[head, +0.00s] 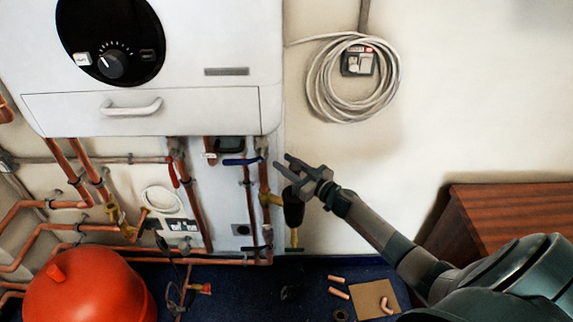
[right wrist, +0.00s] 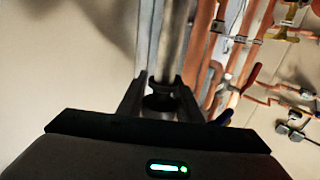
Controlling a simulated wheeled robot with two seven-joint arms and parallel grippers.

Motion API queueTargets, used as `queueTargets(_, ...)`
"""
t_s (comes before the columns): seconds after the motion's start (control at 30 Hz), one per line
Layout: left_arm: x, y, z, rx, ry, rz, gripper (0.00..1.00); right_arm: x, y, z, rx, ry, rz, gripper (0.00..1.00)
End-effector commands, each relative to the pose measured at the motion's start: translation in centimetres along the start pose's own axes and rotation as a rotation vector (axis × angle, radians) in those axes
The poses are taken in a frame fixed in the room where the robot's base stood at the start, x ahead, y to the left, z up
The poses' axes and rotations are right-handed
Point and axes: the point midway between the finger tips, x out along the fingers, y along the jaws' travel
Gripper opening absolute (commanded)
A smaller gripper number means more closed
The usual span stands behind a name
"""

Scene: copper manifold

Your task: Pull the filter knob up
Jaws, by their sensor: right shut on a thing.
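The black filter (head: 293,212) hangs upright beside the copper pipes under the white boiler, with a brass fitting at its side and a brass end below. My right gripper (head: 284,163) comes in from the right, in front of and just above the filter body. In the right wrist view, the fingers (right wrist: 160,90) are closed on a dark round piece, the filter knob (right wrist: 160,103). A grey cylinder runs on behind it. In the head view the knob is hidden by the gripper. My left gripper is not in view.
The white boiler (head: 150,75) is above left. A blue lever valve (head: 240,161) and copper pipes (head: 195,205) are close left of the gripper. A red tank (head: 85,285) stands lower left. A wooden cabinet (head: 520,210) is at right. The wall right of the filter is bare.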

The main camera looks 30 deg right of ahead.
Motion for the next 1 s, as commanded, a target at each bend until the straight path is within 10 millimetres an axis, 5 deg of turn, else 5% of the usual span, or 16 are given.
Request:
queueTargets(0.03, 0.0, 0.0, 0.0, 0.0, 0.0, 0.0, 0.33, 0.1, 0.1, -0.2, -0.001, 0.003, 0.0, 0.0)
queueTargets(0.07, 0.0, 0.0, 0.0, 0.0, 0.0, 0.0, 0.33, 0.1, 0.1, -0.2, -0.001, 0.003, 0.0, 0.36)
queueTargets(0.13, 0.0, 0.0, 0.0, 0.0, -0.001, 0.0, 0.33, 0.0, 0.1, -0.2, -0.001, 0.002, 0.0, 0.51)
queueTargets(0.63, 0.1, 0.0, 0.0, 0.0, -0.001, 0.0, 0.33, -0.7, 0.0, 0.1, 0.0, -0.001, 0.0, 0.51)
queueTargets(1.0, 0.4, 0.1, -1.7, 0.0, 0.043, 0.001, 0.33, -5.4, 0.0, 0.2, 0.0, -0.002, -0.001, 0.51)
